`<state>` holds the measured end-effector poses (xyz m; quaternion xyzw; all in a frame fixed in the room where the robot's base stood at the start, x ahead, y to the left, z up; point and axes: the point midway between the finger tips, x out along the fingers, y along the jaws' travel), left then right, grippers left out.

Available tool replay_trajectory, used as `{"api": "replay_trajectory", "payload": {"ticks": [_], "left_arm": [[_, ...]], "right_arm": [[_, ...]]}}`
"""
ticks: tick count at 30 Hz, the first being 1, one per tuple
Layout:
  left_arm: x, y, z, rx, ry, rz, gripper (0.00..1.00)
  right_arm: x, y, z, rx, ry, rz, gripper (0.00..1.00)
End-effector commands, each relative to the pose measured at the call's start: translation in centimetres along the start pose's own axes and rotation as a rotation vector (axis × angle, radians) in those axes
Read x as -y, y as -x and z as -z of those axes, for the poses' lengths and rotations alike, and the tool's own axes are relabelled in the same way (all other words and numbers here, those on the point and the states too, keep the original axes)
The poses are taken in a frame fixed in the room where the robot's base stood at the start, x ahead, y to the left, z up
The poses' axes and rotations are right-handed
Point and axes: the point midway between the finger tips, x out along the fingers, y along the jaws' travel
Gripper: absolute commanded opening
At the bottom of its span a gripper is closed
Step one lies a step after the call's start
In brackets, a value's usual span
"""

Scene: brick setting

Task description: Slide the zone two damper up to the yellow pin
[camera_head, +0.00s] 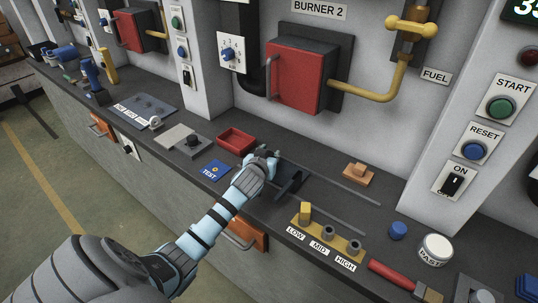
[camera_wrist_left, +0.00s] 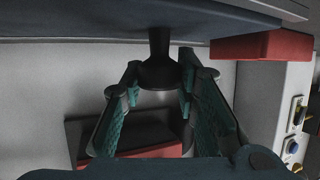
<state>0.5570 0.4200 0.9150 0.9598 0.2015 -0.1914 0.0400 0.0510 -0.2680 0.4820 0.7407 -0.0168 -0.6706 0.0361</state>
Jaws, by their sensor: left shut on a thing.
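The dark damper slide (camera_head: 289,183) sits at the left end of two parallel rails on the counter. My left gripper (camera_head: 266,157) is at its left end, partly covering it. In the left wrist view, a black flared knob (camera_wrist_left: 160,70) stands between the fingers of my left gripper (camera_wrist_left: 160,88), which is shut on it. The yellow pin (camera_head: 305,211) stands upright in the LOW position of a brass-coloured block (camera_head: 322,238) in front of the rails. The block's MID and HIGH positions hold dark-topped round sockets. My right gripper is not in view.
A red tray (camera_head: 236,141) and blue TEST card (camera_head: 215,170) lie left of the gripper. An orange block (camera_head: 358,174) lies behind the rails. A blue cap (camera_head: 398,230), white tub (camera_head: 435,249) and red-handled brush (camera_head: 395,276) are at right. The rails' right stretch is clear.

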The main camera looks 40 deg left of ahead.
Motion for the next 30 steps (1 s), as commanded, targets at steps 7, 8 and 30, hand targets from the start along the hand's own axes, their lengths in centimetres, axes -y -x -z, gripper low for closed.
{"api": "replay_trajectory", "payload": {"ticks": [7, 8, 30], "left_arm": [[-1.2, 0.5, 0.0, 0.002, 0.003, -0.002, 0.0], [-1.7, 0.7, -0.1, 0.002, 0.003, -0.002, 0.0], [-5.2, 2.0, -0.8, -0.001, 0.001, 0.0, 0.47]], "right_arm": [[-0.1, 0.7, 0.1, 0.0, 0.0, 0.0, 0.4], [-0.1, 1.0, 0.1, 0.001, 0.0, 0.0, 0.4], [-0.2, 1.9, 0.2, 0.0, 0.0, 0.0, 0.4]]}}
